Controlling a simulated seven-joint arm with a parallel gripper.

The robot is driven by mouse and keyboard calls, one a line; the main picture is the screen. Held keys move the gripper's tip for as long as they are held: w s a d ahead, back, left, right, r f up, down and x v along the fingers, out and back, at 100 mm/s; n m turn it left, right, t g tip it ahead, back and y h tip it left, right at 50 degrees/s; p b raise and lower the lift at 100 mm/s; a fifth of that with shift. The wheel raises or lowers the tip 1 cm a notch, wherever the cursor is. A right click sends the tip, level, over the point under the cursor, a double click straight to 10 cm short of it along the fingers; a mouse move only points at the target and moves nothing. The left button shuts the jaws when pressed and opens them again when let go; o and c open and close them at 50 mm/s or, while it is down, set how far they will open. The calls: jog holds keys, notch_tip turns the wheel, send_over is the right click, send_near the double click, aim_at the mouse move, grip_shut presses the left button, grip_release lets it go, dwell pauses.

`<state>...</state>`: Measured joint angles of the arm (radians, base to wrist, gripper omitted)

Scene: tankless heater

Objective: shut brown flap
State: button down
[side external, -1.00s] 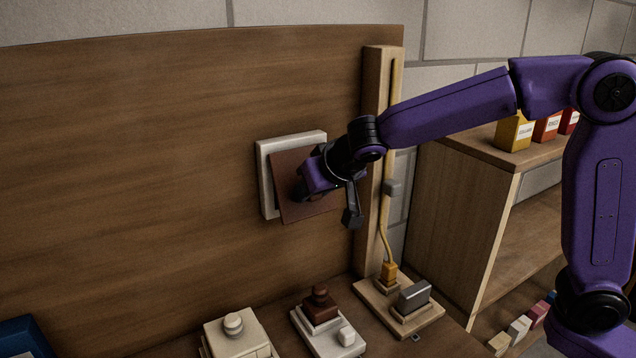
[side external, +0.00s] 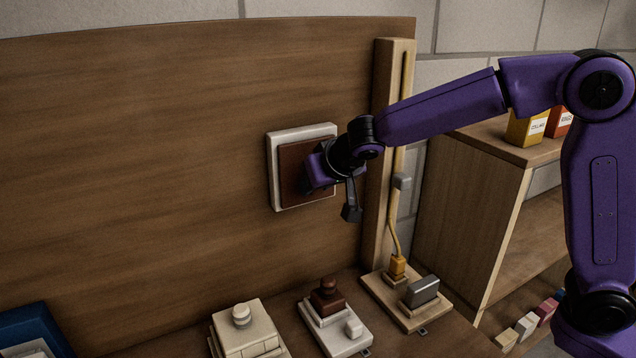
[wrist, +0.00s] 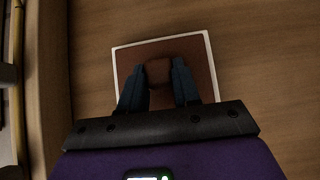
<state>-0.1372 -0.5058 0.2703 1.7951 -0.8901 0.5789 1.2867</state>
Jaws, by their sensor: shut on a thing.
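The brown flap (side external: 292,165) lies within its white square frame (side external: 274,178) on the upright wooden panel. In the side view its face looks parallel to the frame, with a white border visible around it. In the wrist view the flap (wrist: 196,55) fills the inside of the frame. My gripper (side external: 309,180) is in front of the flap and covers its right part. In the wrist view my gripper (wrist: 160,80) has its two dark fingers on either side of a small brown knob (wrist: 158,70) on the flap, shut on it.
A wooden post (side external: 384,130) with a yellow cord stands right of the flap. Below are a cream block (side external: 245,335), a white base with a brown knob (side external: 327,297), and a wooden board with a grey block (side external: 421,291). A shelf (side external: 470,200) stands at the right.

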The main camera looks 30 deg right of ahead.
jog(key=shift+s+f, duration=0.1)
jog(key=shift+f, duration=0.35)
jog(key=c, duration=0.8)
grip_release()
jog(key=shift+r, duration=0.15)
jog(key=v, duration=1.7)
jog(key=shift+r, duration=0.25)
jog(key=shift+f, duration=0.1)
